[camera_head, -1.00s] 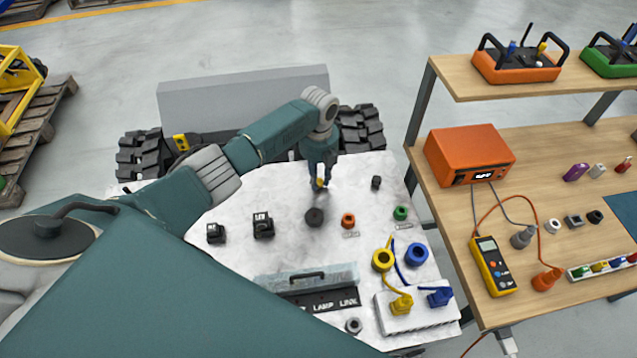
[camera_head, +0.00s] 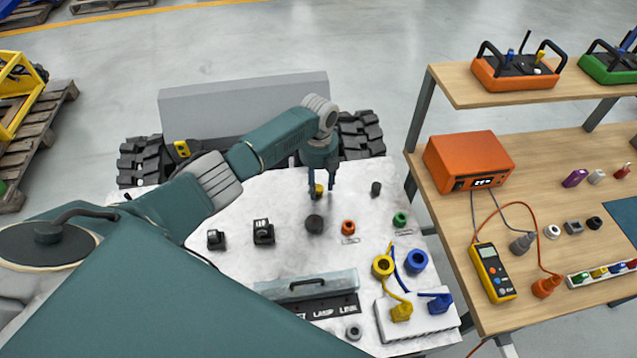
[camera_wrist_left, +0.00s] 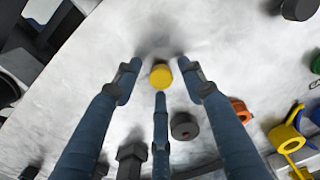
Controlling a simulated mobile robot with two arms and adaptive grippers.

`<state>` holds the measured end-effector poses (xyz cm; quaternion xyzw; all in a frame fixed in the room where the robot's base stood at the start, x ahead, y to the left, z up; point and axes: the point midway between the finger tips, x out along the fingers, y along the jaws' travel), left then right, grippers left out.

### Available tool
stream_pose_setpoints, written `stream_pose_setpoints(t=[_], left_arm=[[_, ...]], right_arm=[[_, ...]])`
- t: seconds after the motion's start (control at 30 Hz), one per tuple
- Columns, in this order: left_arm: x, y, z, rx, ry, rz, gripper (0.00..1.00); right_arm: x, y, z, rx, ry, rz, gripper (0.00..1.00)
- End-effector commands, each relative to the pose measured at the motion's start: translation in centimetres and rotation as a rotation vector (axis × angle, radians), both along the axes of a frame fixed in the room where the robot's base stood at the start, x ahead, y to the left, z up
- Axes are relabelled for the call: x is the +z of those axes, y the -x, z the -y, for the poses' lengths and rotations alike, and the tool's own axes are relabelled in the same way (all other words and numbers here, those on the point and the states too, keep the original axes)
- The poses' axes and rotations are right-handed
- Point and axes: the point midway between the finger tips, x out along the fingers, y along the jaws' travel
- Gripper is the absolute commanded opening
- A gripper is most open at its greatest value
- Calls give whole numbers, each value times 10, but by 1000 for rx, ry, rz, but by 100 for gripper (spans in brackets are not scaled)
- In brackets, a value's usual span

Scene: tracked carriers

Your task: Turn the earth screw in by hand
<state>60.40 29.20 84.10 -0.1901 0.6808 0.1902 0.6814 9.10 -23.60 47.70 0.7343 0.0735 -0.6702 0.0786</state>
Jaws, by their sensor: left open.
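The earth screw appears as a small yellow knob (camera_head: 318,190) on the pale top plate (camera_head: 275,190) of the tracked carrier. In the left wrist view its round yellow head (camera_wrist_left: 161,76) lies between my fingertips. My left gripper (camera_head: 322,197) points down over it. Its three fingers are open around the knob, with gaps visible on both sides in the left wrist view. How deep the screw sits is hard to tell. My right gripper is not in view.
A dark round knob (camera_head: 314,224), an orange ring (camera_head: 348,227) and black blocks (camera_head: 263,231) stand near the gripper. Yellow (camera_head: 383,265) and blue (camera_head: 416,261) rings with cables are at the front right. A wooden bench (camera_head: 520,210) with instruments stands to the right.

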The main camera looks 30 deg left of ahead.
Motion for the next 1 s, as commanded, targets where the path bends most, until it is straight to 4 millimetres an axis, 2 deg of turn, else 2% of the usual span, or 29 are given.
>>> stream_pose_setpoints(t=[0.03, 0.13, 0.2, 0.37, 0.6, 0.7, 0.87, 1.0], left_arm=[[6, 1, 2, 115, 2, -3, 41], [4, 1, 2, 339, 2, -3, 41], [3, 1, 1, 442, 1, -3, 41], [2, 1, 1, 572, 1, -3, 41], [4, 1, 2, 1134, 3, -4, 41], [2, 1, 2, 1294, 1, -4, 41], [1, 1, 1, 1421, 0, -2, 41], [3, 1, 2, 1739, 0, -5, 41]], right_arm=[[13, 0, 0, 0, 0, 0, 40], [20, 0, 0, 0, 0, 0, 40], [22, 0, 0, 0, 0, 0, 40], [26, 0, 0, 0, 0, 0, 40], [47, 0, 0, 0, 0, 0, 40], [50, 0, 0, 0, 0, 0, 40], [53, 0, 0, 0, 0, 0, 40], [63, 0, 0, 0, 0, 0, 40]])
